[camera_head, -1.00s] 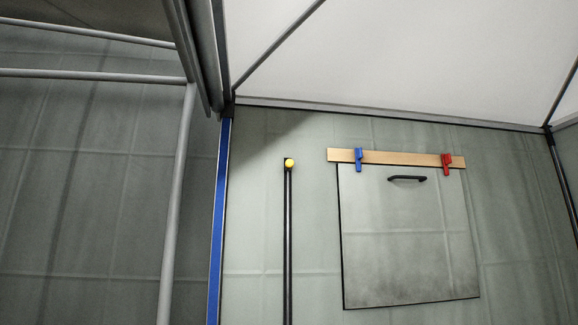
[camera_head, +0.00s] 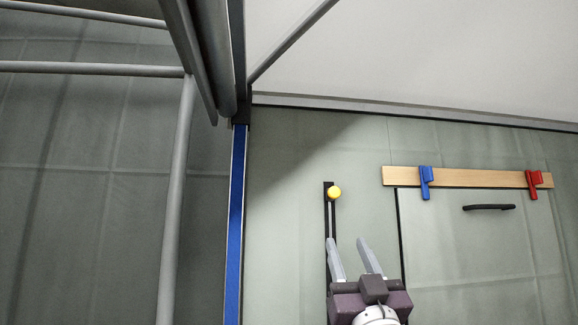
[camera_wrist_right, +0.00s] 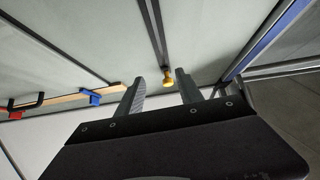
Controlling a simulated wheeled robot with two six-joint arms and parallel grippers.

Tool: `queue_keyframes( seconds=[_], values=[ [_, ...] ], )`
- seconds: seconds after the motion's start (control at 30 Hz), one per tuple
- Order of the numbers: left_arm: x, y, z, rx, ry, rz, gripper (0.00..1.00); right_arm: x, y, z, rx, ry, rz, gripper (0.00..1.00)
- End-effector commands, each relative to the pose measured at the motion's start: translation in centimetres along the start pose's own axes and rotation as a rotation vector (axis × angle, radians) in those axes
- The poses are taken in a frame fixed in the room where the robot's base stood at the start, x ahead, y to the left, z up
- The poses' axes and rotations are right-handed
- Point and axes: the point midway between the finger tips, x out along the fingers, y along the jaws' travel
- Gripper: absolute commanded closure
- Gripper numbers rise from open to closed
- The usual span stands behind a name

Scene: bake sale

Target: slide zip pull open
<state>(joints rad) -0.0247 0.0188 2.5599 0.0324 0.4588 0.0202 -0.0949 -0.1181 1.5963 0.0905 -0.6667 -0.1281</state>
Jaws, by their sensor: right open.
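The yellow zip pull (camera_head: 334,193) sits at the top of a dark vertical zip track (camera_head: 326,215) on the pale green wall. It also shows in the right wrist view (camera_wrist_right: 168,82), between and just beyond the fingertips. My right gripper (camera_head: 347,243) is open and empty, with its fingers pointing up, below the pull in the head view. Its left finger overlaps the zip track in the picture; I cannot tell whether it touches. My left gripper is not in view.
A wooden strip (camera_head: 460,178) with a blue clip (camera_head: 426,182) and a red clip (camera_head: 533,184) is right of the zip, above a panel with a black handle (camera_head: 489,207). A blue post (camera_head: 236,220) and grey poles stand to the left.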

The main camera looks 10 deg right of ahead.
Motion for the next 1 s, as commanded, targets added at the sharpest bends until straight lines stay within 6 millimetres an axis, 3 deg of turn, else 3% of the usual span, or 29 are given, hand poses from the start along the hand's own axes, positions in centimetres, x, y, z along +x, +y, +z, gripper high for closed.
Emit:
queue_keyframes(
  seconds=[0.03,0.13,0.37,0.7,0.83,1.0],
  values=[
    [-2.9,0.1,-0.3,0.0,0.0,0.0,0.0,2.2,-0.2,-3.6,0.007,0.027,-0.003,0.57],
    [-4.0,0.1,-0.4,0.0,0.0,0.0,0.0,2.8,-0.5,-5.0,0.014,0.035,-0.009,0.57],
    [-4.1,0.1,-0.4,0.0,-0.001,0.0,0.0,3.0,-0.6,-5.0,0.016,0.033,-0.011,0.57],
    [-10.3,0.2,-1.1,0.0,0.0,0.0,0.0,9.8,-0.7,-5.5,0.015,0.028,-0.011,0.57],
    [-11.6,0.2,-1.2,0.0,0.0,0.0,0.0,11.3,-0.7,-5.4,0.015,0.029,-0.011,0.57],
    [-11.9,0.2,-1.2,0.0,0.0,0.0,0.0,11.8,-0.7,-5.1,0.015,0.03,-0.012,0.57]
  ],
)
